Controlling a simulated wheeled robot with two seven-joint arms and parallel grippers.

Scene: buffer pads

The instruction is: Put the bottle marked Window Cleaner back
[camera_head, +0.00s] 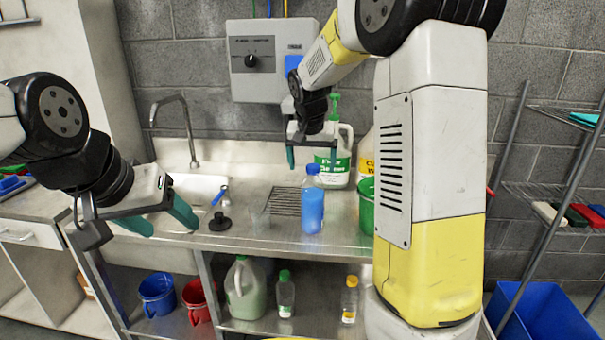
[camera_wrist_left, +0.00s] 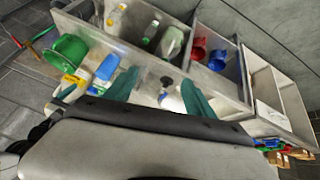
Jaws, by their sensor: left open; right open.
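A clear bottle with blue liquid and a blue cap (camera_head: 313,208) stands upright on the steel counter (camera_head: 262,238). It also shows in the left wrist view (camera_wrist_left: 106,68). I cannot read a label on it, so I cannot confirm it is the Window Cleaner. My right gripper (camera_head: 312,157) is open and points down, just above the bottle's cap in the head view; I cannot tell its depth gap. My left gripper (camera_head: 162,219) is open and empty, left of the bottle near the sink. Its fingers also show in the left wrist view (camera_wrist_left: 158,93).
A white jug with a green label (camera_head: 334,165) and a green bucket (camera_head: 366,205) stand beside the bottle. A black plunger (camera_head: 219,221) lies by the sink (camera_head: 196,187).

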